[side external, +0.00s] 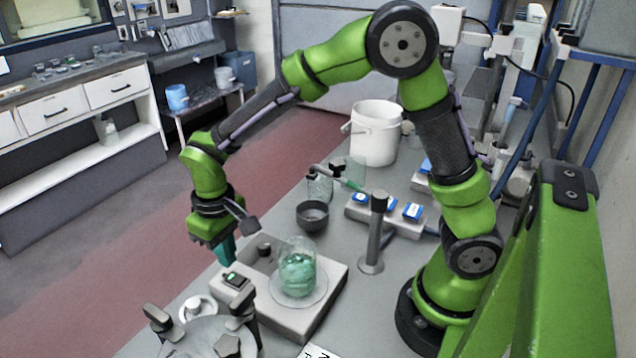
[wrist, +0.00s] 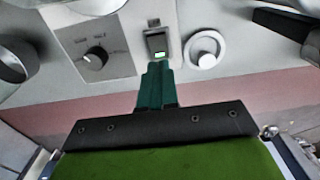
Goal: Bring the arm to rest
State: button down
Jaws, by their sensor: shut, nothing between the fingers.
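My green arm reaches over the bench from the right and bends down on the left in the side view. My gripper (side external: 227,254) points down near the left edge of a grey box-shaped device (side external: 310,318). Its teal fingers are together and empty. In the wrist view the shut fingers (wrist: 155,72) point toward a rocker switch (wrist: 157,43) with a lit green part. The switch also shows on the device in the side view (side external: 236,281). Whether the fingertips touch the device cannot be told.
A clear jar with green contents (side external: 298,274) stands on the device's round plate. A dark bowl (side external: 312,216), a metal post (side external: 376,230) and a white bucket (side external: 374,133) stand farther back. A round grey-lidded apparatus (side external: 205,338) is at the front. The reddish floor beside the bench is clear.

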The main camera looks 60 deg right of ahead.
notch_tip(320, 180, up, 10)
jog(key=s+d+r+m+t+y, duration=0.1)
jog(key=s+d+r+m+t, duration=0.1)
jog(key=s+d, duration=0.3)
jog(key=s+d+r+m+t+y, duration=0.1)
jog(key=s+d+r+m+t, duration=0.1)
jog(key=s+d+t, duration=0.3)
jog(key=s+r, duration=0.1)
jog(key=s, duration=0.3)
jog(key=shift+d+r, duration=0.15)
jog(key=shift+r, duration=0.05)
